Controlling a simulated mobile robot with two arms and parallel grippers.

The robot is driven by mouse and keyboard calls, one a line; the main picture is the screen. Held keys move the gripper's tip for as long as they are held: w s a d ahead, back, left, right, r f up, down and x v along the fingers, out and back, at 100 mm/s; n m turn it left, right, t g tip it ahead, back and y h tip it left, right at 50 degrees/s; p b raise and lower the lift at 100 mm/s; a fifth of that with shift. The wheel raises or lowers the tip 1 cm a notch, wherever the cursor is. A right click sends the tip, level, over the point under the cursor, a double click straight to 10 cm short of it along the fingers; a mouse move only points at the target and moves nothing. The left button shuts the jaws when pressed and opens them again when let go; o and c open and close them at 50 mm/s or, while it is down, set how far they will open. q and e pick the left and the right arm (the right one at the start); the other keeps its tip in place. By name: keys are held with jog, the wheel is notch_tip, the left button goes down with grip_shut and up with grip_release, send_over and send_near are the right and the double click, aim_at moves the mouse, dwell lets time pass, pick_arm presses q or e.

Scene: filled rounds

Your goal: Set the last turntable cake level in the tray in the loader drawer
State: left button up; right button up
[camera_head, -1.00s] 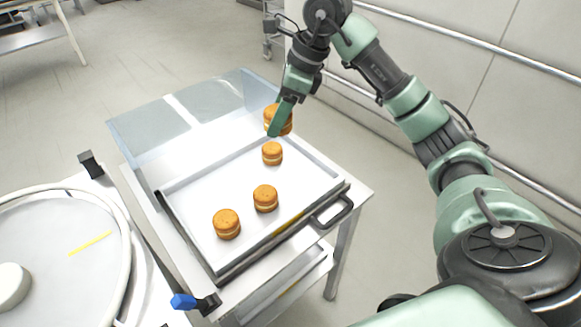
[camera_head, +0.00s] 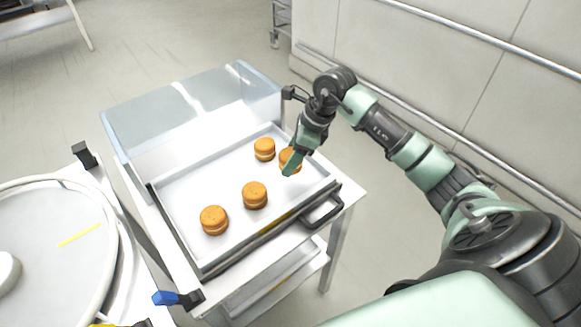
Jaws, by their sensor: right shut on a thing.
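My right gripper (camera_head: 293,163) is shut on an orange-brown filled cake (camera_head: 286,157) at the right part of the tray. The finger covers part of this cake, and I cannot tell whether it touches the tray floor. The shallow metal tray (camera_head: 185,182) sits in the loader drawer. Three more cakes stand upright in it: one at the back (camera_head: 264,149), one in the middle (camera_head: 255,195) and one at the front left (camera_head: 214,220). The held cake is just right of the back one. The turntable (camera_head: 50,262) at the left shows no cake. My left gripper is out of view.
A clear cover (camera_head: 190,105) stands behind the tray. A dark handle (camera_head: 322,210) juts from the tray's front right. A blue-tipped lever (camera_head: 166,298) is near the front left corner. The tray's left and back left floor is bare.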

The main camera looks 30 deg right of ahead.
aim_at(291, 179)
jog(key=shift+f, duration=0.55)
notch_tip(291, 179, down, 4)
jog(key=shift+r+p, duration=0.25)
jog(key=shift+p, duration=0.1)
jog(key=shift+f, duration=0.25)
jog(key=o, duration=0.9)
jog(key=shift+c, duration=0.2)
jog(key=shift+r, duration=0.25)
jog(key=shift+d+r, duration=0.1)
jog(key=shift+r, duration=0.15)
jog(key=b+v, duration=0.2)
jog(key=v, duration=0.9)
jog(key=shift+s+r, duration=0.15)
jog(key=shift+s, duration=0.05)
